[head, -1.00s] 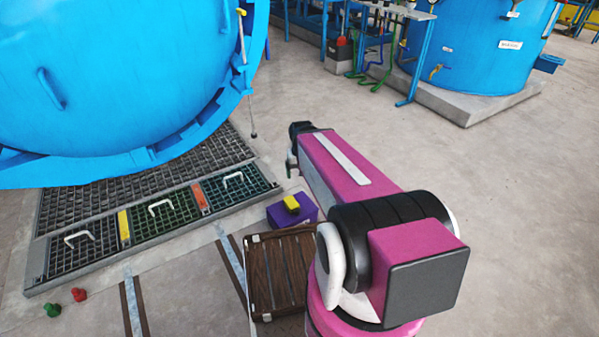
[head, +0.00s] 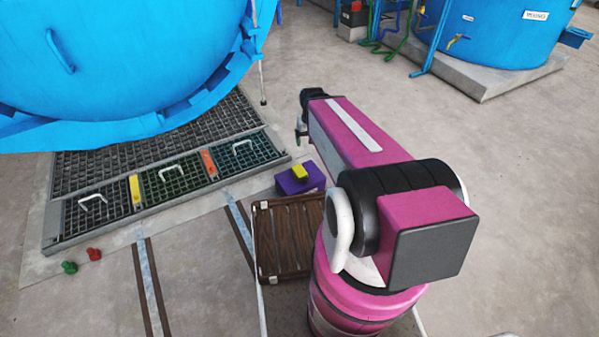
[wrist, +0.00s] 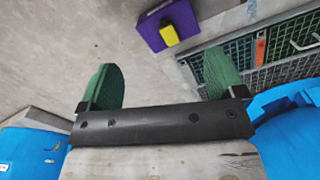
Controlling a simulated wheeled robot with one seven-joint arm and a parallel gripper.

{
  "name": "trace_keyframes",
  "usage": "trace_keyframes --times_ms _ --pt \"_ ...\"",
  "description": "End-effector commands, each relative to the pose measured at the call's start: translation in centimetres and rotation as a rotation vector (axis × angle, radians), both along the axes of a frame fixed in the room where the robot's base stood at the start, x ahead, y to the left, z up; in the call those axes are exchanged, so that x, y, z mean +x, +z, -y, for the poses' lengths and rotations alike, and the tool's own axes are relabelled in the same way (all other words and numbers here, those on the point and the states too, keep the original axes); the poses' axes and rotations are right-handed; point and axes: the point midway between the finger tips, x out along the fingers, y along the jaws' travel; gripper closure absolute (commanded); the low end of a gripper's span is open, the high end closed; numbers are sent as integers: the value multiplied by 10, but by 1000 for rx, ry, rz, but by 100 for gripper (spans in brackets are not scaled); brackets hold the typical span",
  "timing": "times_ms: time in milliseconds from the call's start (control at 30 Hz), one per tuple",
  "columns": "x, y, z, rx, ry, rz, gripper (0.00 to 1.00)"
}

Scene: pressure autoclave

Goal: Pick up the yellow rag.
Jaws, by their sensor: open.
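The yellow rag (head: 299,171) is a small yellow block-like piece lying on top of a purple box (head: 289,186) on the floor. The rag also shows in the wrist view (wrist: 169,36), on the purple box (wrist: 151,22) near the top. My gripper (wrist: 162,84) is open and empty, its two green fingers wide apart. The rag lies beyond the fingertips, roughly between their directions, and apart from them. In the head view my gripper (head: 299,136) is seen small at the arm's end, above and behind the rag.
A brown slatted wooden crate or pallet (head: 285,245) lies in front of the purple box. Floor grates (head: 168,187) with white handles are to the left, below a big blue vessel (head: 110,60). Red (head: 94,254) and green (head: 69,267) pieces lie at far left. Floor at right is clear.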

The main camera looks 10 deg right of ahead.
Motion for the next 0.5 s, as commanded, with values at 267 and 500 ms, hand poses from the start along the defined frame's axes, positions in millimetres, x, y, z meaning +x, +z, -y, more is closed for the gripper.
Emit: trace_keyframes --times_ms 267,500 --pt "0 0 0 0 0 0 11" --pt "36 -33 1 7 33 12 6"
